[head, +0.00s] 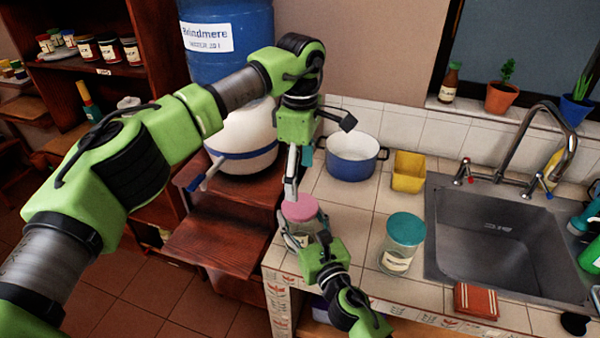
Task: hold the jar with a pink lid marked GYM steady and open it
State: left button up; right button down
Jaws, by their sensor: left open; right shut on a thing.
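The jar (296,229) with a pink lid (299,208) stands upright near the left end of the tiled counter. The lid sits on its top. My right gripper (306,236) is shut on the jar body from the front and hides much of it, so I cannot read its label. My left gripper (308,166) is open above the lid, with one finger pointing down at the lid's back edge. I cannot tell whether that finger touches the lid.
A glass jar with a teal lid (404,229) stands to the right. A blue pot (352,158) and a yellow tub (408,172) are behind. Counter tiles between the jars are clear.

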aim_at(300, 205)
pick_arm(q)
jog(key=m, duration=0.5)
jog(key=shift+m, duration=0.4)
jog(key=m, duration=0.3)
jog(key=shift+f, duration=4)
